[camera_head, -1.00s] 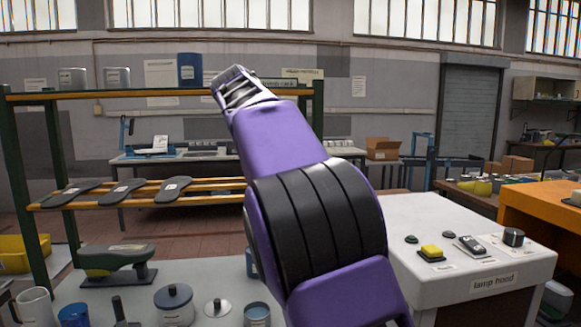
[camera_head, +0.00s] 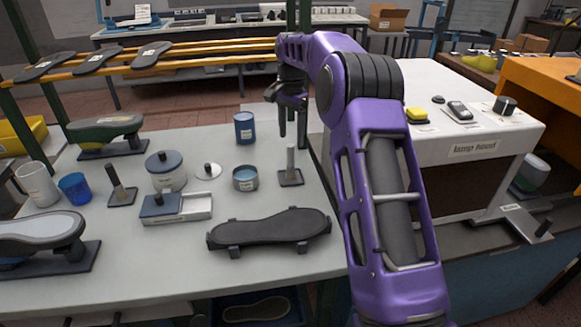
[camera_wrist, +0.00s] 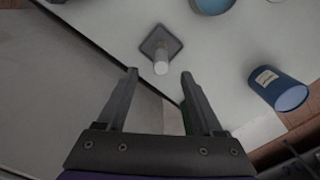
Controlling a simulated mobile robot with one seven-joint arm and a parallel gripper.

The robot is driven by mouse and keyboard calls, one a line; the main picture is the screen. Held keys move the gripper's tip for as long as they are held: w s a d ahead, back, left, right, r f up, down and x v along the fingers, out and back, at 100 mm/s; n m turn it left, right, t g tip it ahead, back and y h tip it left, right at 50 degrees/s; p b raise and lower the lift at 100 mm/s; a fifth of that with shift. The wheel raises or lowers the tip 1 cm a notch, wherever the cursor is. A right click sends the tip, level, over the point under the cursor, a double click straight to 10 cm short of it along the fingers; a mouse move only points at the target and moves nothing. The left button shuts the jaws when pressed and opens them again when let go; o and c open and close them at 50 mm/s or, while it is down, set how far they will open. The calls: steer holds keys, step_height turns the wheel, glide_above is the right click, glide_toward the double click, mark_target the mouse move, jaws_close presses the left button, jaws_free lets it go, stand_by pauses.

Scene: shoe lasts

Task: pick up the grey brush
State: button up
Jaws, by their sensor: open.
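The likely grey brush (camera_head: 290,167) stands upright on the table's right part, a light grey handle on a dark square base. It also shows in the wrist view (camera_wrist: 161,64), ahead of the fingertips and roughly centred between them. A similar darker upright piece (camera_head: 118,186) stands to the left. My gripper (camera_head: 292,140) points down behind the grey brush, near the table's right edge. In the wrist view its two fingers (camera_wrist: 160,75) are spread apart with nothing between them. I cannot tell the exact gap to the brush.
A blue labelled can (camera_head: 244,128) stands just left of my gripper. A round tin (camera_head: 245,178) sits left of the brush. A dark sole-shaped piece (camera_head: 270,230) lies in front.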

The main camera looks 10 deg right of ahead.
mark_target(291, 164)
step_height(291, 164, down, 10)
steer(key=shift+f+b, duration=0.2)
steer(key=shift+b, duration=0.25)
steer(key=shift+a+r, duration=0.1)
jaws_close()
